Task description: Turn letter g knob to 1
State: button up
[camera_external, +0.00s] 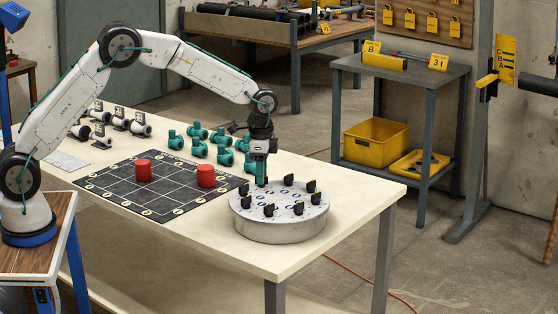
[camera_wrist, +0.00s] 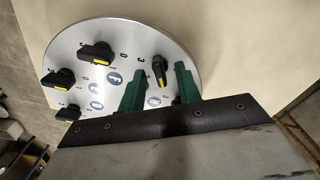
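The round grey dial plate (camera_external: 280,228) stands on the near right part of the table and carries several black knobs with yellow marks. In the wrist view the plate (camera_wrist: 188,42) shows blue round letter badges (camera_wrist: 113,77); one looks like an F, and I cannot read a G. My gripper (camera_external: 261,184) points down at the plate's back left edge. In the wrist view its two green fingers (camera_wrist: 160,72) are apart, with a black knob (camera_wrist: 159,68) showing between them. I cannot tell whether the fingers reach down around that knob or touch it.
A dark grid mat (camera_external: 120,180) with two red cylinders (camera_external: 206,176) lies left of the plate. Several teal pipe fittings (camera_external: 197,148) and white fittings (camera_external: 141,126) stand behind. The table's front right corner is clear.

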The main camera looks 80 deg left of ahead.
aim_at(252, 188)
notch_tip(252, 188, up, 8)
jog(key=shift+f, duration=0.1)
dwell(0.5)
jog(key=s+d+r+n, duration=0.1)
jog(key=s+d+r, duration=0.2)
jog(key=s, duration=1.3)
jog(key=s+d+r+n+t, duration=0.1)
jog(key=s+d+r, duration=0.3)
jog(key=s, duration=1.2)
jog(key=s+d+r+n, duration=0.1)
jog(key=s+d+r, duration=0.2)
jog(key=s+d, duration=0.7)
jog(key=s, duration=0.6)
jog(key=shift+s+r, duration=0.2)
jog(key=shift+s, duration=0.1)
